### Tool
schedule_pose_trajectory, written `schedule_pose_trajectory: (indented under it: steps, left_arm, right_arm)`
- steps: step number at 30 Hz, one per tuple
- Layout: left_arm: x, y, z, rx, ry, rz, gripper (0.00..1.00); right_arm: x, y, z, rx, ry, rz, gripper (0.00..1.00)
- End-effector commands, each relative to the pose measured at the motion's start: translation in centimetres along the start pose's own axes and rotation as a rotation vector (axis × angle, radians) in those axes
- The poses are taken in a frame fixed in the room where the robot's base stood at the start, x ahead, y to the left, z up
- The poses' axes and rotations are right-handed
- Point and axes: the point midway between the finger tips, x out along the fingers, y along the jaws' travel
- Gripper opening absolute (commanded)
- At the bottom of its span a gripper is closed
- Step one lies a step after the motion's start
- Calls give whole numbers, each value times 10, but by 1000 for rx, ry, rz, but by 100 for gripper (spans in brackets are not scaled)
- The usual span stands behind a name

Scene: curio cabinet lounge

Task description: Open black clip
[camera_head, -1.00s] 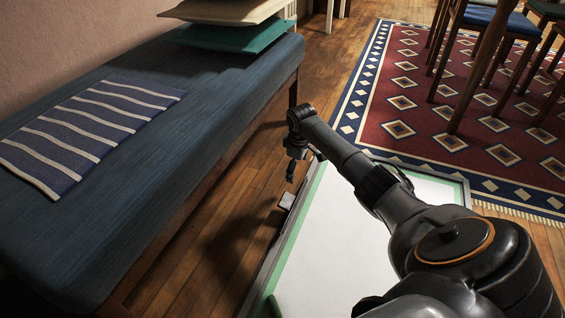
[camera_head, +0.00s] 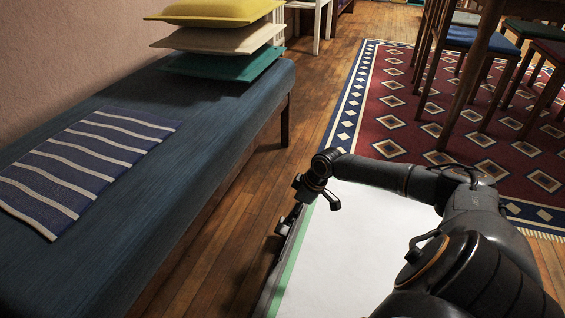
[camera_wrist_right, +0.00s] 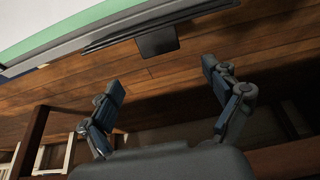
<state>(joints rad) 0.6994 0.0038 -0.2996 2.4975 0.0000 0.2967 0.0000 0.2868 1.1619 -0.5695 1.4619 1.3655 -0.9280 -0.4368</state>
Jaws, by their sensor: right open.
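A white board (camera_head: 345,235) with a green border strip lies low in front of me, and its edge crosses the top of the right wrist view (camera_wrist_right: 60,25). A dark, flat, squarish clip (camera_wrist_right: 157,41) sticks out from that edge in the wrist view. In the head view my gripper hides the place where it sits. My right gripper (camera_wrist_right: 165,92) is open and empty, its two fingers wide apart, with the clip beyond the gap between the fingertips and no contact visible. In the head view this gripper (camera_head: 290,218) is at the board's left edge. My left gripper is not in view.
A blue bench (camera_head: 120,225) stands left of the board, with a striped cloth (camera_head: 80,165) and stacked cushions (camera_head: 225,40) on it. A strip of wooden floor (camera_head: 215,245) lies free between bench and board. A patterned rug (camera_head: 420,105) with chairs lies behind.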

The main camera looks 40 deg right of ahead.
Motion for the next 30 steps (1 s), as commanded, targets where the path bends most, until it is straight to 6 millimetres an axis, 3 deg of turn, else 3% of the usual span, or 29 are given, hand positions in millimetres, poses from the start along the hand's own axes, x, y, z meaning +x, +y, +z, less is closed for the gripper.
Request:
schedule_pose_trajectory:
  steps: [1, 3, 12, 19, 29, 30]
  left_arm:
    - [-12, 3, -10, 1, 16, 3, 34]
    - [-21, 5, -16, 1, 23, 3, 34]
    - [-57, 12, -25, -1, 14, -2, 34]
    - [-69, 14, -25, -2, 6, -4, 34]
    - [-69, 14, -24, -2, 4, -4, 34]
    - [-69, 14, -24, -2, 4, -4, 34]
  right_arm:
    - [18, 0, 2, 1, 3, 0, 89]
    - [31, 0, 2, 0, 2, 1, 89]
    - [79, 1, 2, -1, 1, 2, 89]
    - [94, 1, 0, -1, 0, 2, 89]
    - [94, 1, 0, -1, -1, 2, 89]
    - [94, 1, 0, -1, -1, 2, 81]
